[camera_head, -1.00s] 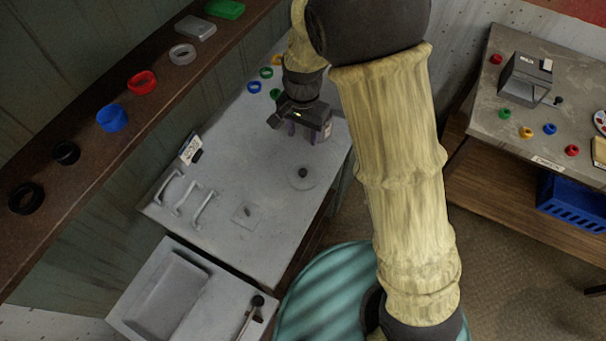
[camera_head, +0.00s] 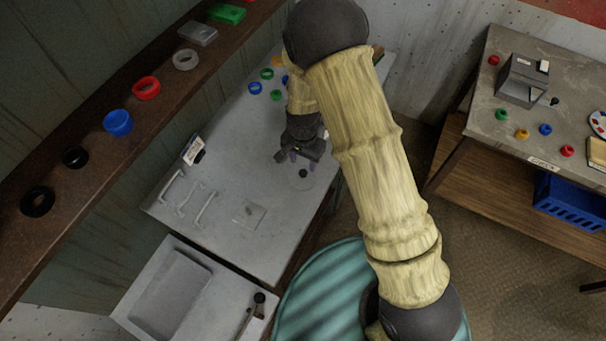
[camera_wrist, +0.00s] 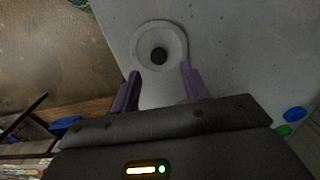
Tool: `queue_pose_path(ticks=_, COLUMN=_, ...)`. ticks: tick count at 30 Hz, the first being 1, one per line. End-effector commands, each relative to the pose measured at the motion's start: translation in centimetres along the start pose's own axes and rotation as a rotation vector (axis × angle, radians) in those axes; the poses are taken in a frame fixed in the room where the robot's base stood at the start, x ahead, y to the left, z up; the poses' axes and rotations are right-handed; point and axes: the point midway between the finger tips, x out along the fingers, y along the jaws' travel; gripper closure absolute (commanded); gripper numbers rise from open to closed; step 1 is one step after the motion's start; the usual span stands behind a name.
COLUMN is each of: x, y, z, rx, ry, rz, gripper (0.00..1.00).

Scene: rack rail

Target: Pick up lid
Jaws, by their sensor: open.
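The lid (camera_head: 302,181) is a round grey disc with a dark knob at its centre, lying flat on the grey worktop (camera_head: 228,203) near its right edge. In the wrist view the lid (camera_wrist: 143,50) shows whole, its dark knob just beyond my fingertips. My gripper (camera_head: 298,158) is above the worktop on the far side of the lid. In the wrist view my gripper (camera_wrist: 160,70) is open and empty, its two purple fingers spread wider than the knob. The fingertips overlap the near part of the lid in that view; their height above it is hard to tell.
Bar handles (camera_head: 203,208) and a flat square plate (camera_head: 250,213) are on the worktop left of the lid. Several coloured rings (camera_head: 255,88) lie at its far end. A brown shelf (camera_head: 95,150) with more rings runs along the wall at left. A side table (camera_head: 482,125) stands at right.

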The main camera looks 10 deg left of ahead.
Motion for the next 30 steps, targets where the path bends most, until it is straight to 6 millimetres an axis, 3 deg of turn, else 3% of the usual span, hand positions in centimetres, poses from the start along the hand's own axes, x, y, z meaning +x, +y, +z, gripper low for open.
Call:
queue_pose_path(ticks=8, x=0.2, y=0.0, z=0.0, rx=0.000, ry=-0.001, rz=0.001, gripper=0.54)
queue_pose_path(ticks=21, x=4.6, y=0.2, z=0.3, rx=0.000, ry=-0.002, rz=0.001, gripper=0.54)
queue_pose_path(ticks=30, x=5.2, y=0.1, z=0.2, rx=0.000, ry=0.000, rz=-0.001, gripper=0.54)
